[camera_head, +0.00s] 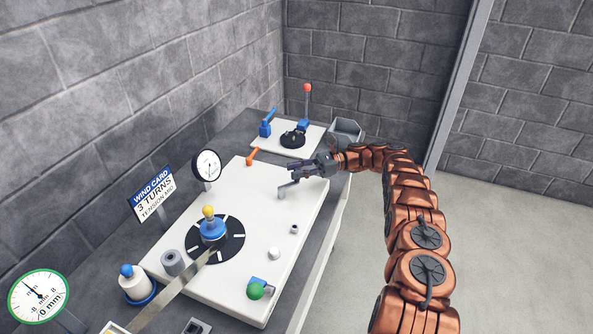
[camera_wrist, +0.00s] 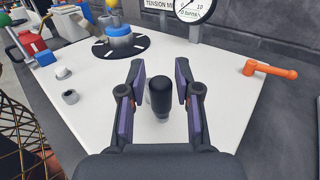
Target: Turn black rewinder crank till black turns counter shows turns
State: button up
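The crank's black handle (camera_wrist: 162,97) stands upright between the two fingers of my gripper (camera_wrist: 158,70), with a gap on both sides. The fingers look open and not touching it. In the head view my gripper (camera_head: 298,170) is over the crank, whose grey arm (camera_head: 287,189) shows near the plate's right edge; the handle is mostly hidden there. The turns counter is a black-rimmed dial (camera_head: 207,165) on the plate's far left edge. Its lower part also shows in the wrist view (camera_wrist: 194,8), reading "0 turns".
A sign (camera_head: 154,194) reads "WIND CARD 3 TURNS". A black disc (camera_head: 232,246) carries a blue hub with a yellow knob (camera_head: 208,211). An orange lever (camera_head: 252,157), a green ball (camera_head: 255,291) and a small white knob (camera_head: 274,253) stand on the white plate. A grey bin (camera_head: 345,130) is behind.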

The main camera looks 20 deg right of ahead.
jog(key=shift+o, duration=1)
jog(key=shift+f, duration=0.1)
notch_tip(320, 180, up, 10)
jog(key=shift+r, duration=0.1)
jog(key=shift+c, duration=0.3)
